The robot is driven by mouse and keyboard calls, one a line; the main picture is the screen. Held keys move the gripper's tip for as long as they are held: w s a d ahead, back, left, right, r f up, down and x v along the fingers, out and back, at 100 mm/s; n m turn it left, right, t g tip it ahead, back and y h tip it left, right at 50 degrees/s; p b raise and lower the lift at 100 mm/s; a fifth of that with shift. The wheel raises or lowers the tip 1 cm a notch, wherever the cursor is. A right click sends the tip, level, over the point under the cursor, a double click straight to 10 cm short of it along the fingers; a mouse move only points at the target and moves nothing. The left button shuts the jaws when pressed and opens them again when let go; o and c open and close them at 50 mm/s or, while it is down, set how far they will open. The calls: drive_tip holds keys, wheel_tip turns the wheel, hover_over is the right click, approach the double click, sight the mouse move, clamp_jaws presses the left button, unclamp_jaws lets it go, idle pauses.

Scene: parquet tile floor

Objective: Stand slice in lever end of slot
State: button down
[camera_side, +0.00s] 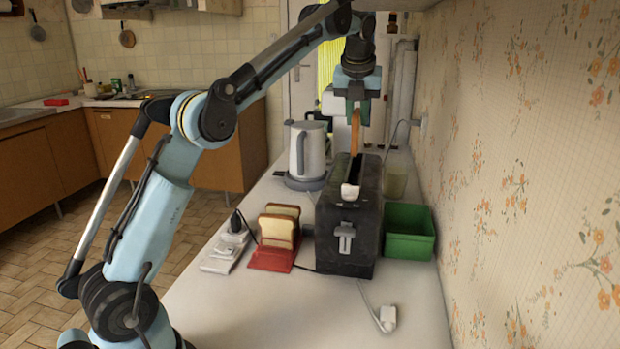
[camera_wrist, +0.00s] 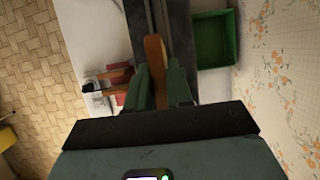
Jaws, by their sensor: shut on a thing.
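My gripper (camera_side: 357,112) is shut on a brown bread slice (camera_side: 355,137) and holds it upright, edge-on to the side view. The slice is over the far part of the black toaster (camera_side: 346,236), away from the lever (camera_side: 345,238) on its near face. I cannot tell whether its lower edge has entered the slot. In the wrist view the slice (camera_wrist: 154,58) sits between the green fingers (camera_wrist: 158,88), in line with the dark toaster top (camera_wrist: 178,28). A small white object (camera_side: 350,191) lies at the slot's lever end.
A red rack (camera_side: 270,260) with bread slices (camera_side: 279,226) stands left of the toaster. A green bin (camera_side: 408,247) stands to its right, by the wall. A kettle (camera_side: 306,155) is behind left, a power strip (camera_side: 224,251) left, and a cable with a white plug (camera_side: 388,318) in front.

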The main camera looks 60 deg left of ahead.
sight(355, 124)
drive_tip(key=shift+f, duration=2.9)
drive_tip(key=shift+f, duration=3.15)
drive_tip(key=c, duration=0.9)
unclamp_jaws()
drive_tip(key=shift+c, duration=0.2)
drive_tip(key=shift+d+r, duration=0.1)
drive_tip(key=v, duration=1.2)
drive_tip(key=shift+s, duration=0.1)
